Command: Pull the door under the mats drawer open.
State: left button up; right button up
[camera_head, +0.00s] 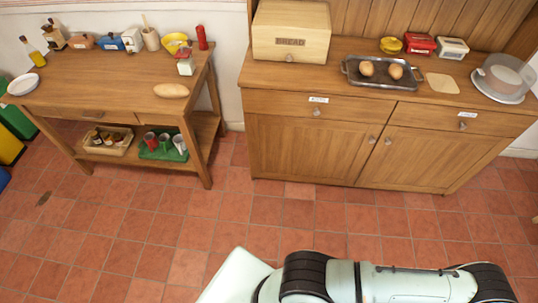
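A wooden sideboard (345,85) stands against the wall at the upper right. It has a left drawer (280,104) and a right drawer (435,118), each with a knob and a small white label too small to read, so I cannot tell which is the mats drawer. Under them are a left door (300,147) and a right door (425,158), both shut. Their knobs, the left door's (372,139) and the right door's (388,141), sit close together at the middle. Neither gripper is in view; only a pale arm part of mine shows at the bottom.
A wooden side table (100,85) with bottles, a loaf and a lower shelf stands left. The tiled floor (210,210) before the sideboard is clear.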

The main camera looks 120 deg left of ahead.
aim_at(280, 147)
jog(key=u, duration=3.5)
jog(key=i+l+u, duration=0.15)
jog(key=i+l, duration=0.15)
jog(key=i, duration=0.2)
jog(key=i+l+u, duration=0.15)
jog(key=i+l, duration=0.25)
